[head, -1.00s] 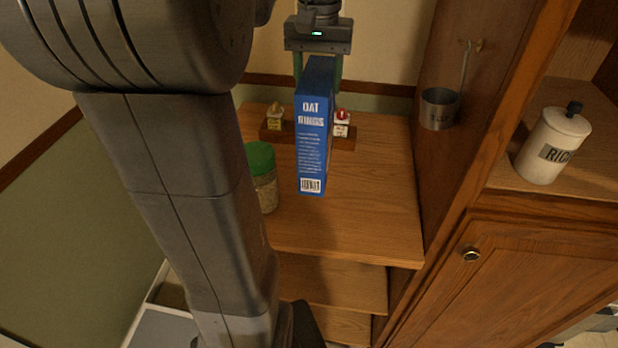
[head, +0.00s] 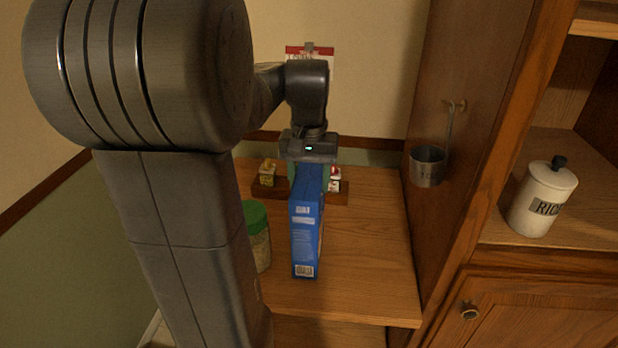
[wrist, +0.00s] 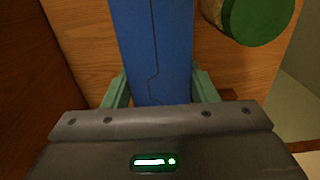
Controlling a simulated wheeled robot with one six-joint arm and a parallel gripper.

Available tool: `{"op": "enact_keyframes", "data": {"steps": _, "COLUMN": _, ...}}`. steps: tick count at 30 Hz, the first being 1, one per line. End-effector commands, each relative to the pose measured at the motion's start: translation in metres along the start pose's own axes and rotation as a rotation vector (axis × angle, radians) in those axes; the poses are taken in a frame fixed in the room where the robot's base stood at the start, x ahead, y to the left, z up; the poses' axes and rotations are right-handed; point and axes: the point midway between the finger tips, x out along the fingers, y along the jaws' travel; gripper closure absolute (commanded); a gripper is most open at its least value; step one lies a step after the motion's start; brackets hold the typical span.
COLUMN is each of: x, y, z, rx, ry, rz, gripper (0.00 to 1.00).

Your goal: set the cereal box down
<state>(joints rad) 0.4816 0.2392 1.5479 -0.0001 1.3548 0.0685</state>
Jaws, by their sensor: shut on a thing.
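The blue cereal box (head: 305,240) is upright over the wooden counter (head: 370,260) in the head view. My gripper (head: 308,172) is above it, shut on its top end. In the wrist view the box (wrist: 160,50) runs between the two green fingers of my gripper (wrist: 158,92). The box's lower end looks at or close to the counter surface; I cannot tell whether it touches.
A green-lidded jar (head: 257,238) stands just left of the box, its lid (wrist: 258,15) also in the wrist view. A small wooden rack (head: 270,190) with little containers is behind. A metal cup (head: 427,166) hangs at right. Counter right of the box is clear.

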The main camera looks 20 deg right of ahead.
Motion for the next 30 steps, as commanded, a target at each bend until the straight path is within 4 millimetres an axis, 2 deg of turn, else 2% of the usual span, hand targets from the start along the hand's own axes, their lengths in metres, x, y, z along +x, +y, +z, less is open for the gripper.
{"op": "enact_keyframes", "data": {"steps": 7, "x": 0.003, "y": 0.000, "z": 0.000, "rx": 0.000, "ry": 0.001, "rz": 0.000, "gripper": 1.00}}
{"op": "enact_keyframes", "data": {"steps": 8, "x": 0.003, "y": 0.000, "z": 0.000, "rx": 0.000, "ry": 0.000, "rz": 0.000, "gripper": 0.44}}
{"op": "enact_keyframes", "data": {"steps": 11, "x": 0.003, "y": 0.000, "z": 0.000, "rx": 0.000, "ry": 0.000, "rz": 0.000, "gripper": 0.26}}
{"op": "enact_keyframes", "data": {"steps": 19, "x": 0.002, "y": 0.000, "z": 0.000, "rx": 0.000, "ry": 0.000, "rz": 0.000, "gripper": 0.26}}
{"op": "enact_keyframes", "data": {"steps": 23, "x": -0.007, "y": 0.000, "z": -0.001, "rx": 0.000, "ry": 0.002, "rz": 0.000, "gripper": 0.26}}
{"op": "enact_keyframes", "data": {"steps": 26, "x": -0.023, "y": 0.000, "z": -0.001, "rx": 0.000, "ry": 0.005, "rz": 0.000, "gripper": 0.26}}
{"op": "enact_keyframes", "data": {"steps": 30, "x": -0.054, "y": 0.000, "z": -0.001, "rx": 0.000, "ry": 0.005, "rz": 0.000, "gripper": 0.26}}
